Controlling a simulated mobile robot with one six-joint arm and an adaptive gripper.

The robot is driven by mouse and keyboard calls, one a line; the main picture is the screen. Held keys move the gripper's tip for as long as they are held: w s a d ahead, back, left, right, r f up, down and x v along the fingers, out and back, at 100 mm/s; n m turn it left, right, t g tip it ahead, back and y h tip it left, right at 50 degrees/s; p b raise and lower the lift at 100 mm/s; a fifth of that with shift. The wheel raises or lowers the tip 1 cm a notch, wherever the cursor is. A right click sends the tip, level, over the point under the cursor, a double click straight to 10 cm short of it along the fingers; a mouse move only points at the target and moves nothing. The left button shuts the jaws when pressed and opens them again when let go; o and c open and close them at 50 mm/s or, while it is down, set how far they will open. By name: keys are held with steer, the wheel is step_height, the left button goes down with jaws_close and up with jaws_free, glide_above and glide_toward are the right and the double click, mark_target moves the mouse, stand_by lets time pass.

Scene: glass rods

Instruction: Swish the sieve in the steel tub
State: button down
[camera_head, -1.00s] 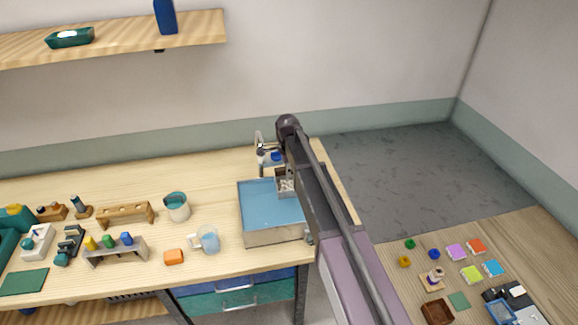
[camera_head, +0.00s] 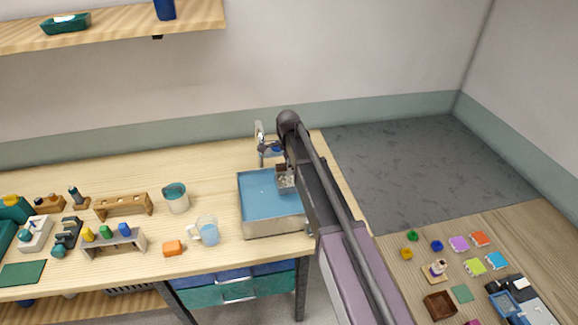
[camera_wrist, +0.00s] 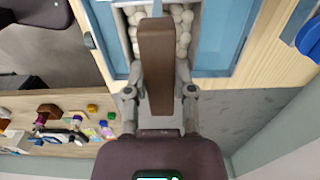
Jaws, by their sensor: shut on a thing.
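The steel tub (camera_head: 272,228) stands on the bench and holds blue water (camera_head: 262,196). The sieve (camera_head: 286,183) is a small metal basket at the tub's right side, partly hidden by my arm. In the wrist view the sieve (camera_wrist: 126,35) holds several whitish balls (camera_wrist: 182,24), and its brown handle (camera_wrist: 156,60) runs between my fingers. My gripper (camera_wrist: 160,92) is shut on this handle. Blue water shows on both sides of the basket. How deep the sieve sits in the water is hard to tell.
A tap-like fitting (camera_head: 262,145) stands just behind the tub. A mug of blue liquid (camera_head: 208,230), an orange block (camera_head: 173,248) and a teal-topped cup (camera_head: 175,197) stand left of the tub. A second table (camera_head: 540,220) with small items is at the right.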

mark_target(288, 185)
steer(key=shift+f+b, duration=5.7)
steer(key=shift+f, duration=0.35)
steer(key=shift+a, duration=0.15)
steer(key=shift+s+a, duration=0.2)
steer(key=shift+a, duration=0.55)
steer(key=shift+s+a, duration=0.25)
steer(key=shift+a, duration=0.5)
steer(key=shift+s+a, duration=0.2)
steer(key=shift+a, duration=0.55)
steer(key=shift+w+d, duration=0.25)
steer(key=shift+d, duration=0.55)
steer(key=shift+w+d, duration=0.2)
steer(key=shift+d, duration=0.6)
steer(key=shift+w+d, duration=0.25)
steer(key=shift+d, duration=0.55)
steer(key=shift+a, duration=0.15)
steer(key=shift+s+a, duration=0.25)
steer(key=shift+a, duration=0.5)
steer(key=shift+s+a, duration=0.2)
steer(key=shift+a, duration=0.6)
steer(key=shift+s+a, duration=0.25)
steer(key=shift+a, duration=0.5)
